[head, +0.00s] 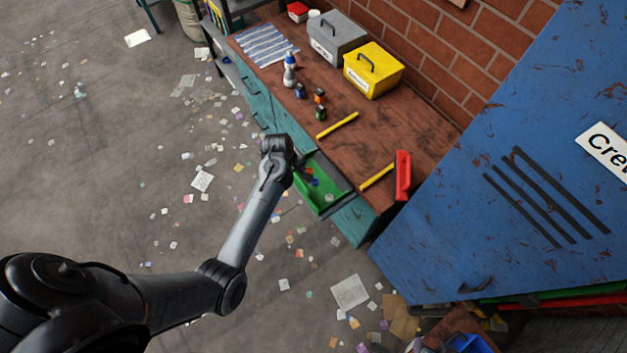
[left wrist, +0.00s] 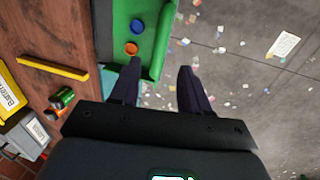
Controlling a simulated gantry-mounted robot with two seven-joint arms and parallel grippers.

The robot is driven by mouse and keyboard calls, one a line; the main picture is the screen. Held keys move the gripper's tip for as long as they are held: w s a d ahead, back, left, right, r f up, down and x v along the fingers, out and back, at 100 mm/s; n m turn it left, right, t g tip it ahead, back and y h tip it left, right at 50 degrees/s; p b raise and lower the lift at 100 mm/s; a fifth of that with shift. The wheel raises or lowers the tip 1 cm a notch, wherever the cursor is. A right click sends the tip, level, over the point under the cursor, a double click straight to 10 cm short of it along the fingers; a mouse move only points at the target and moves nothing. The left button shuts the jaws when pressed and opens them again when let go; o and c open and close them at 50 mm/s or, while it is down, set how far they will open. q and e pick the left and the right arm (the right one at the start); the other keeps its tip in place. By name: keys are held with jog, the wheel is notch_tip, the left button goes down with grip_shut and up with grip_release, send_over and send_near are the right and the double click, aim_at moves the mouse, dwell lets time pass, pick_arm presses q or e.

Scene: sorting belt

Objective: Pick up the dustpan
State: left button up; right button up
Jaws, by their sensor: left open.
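I cannot pick out a dustpan with certainty. A blue object (head: 468,344) at the bottom edge of the head view is cut off, and its kind is unclear. My left gripper (left wrist: 158,86) is open and empty. In the left wrist view its fingers point toward an open green-lined drawer (left wrist: 156,38). One finger is by the drawer and the other is over the floor side, with the drawer's outer wall between their lines. In the head view my left wrist is beside the same drawer (head: 336,203), and its fingers are hard to make out. My right gripper does not show.
The drawer holds a blue disc (left wrist: 137,25) and an orange disc (left wrist: 131,48). The wooden bench (head: 345,150) carries a grey toolbox (head: 337,38), a yellow toolbox (head: 373,72), yellow bars (head: 337,126) and a red object (head: 403,176). A blue locker (head: 450,215) stands right. Litter covers the floor.

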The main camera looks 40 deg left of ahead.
aim_at(299, 180)
pick_arm(q)
jog(key=shift+w+d+f+b, duration=0.15)
jog(key=shift+w+f, duration=0.15)
jog(key=shift+f, duration=1.05)
jog(key=shift+w+f+b, duration=0.2)
jog(key=shift+w+f, duration=0.1)
jog(key=shift+f, duration=1.05)
jog(key=shift+w+d+f+b, duration=0.15)
jog(key=shift+w+f, duration=0.15)
jog(key=shift+f, duration=1.05)
jog(key=shift+a, duration=0.1)
grip_shut()
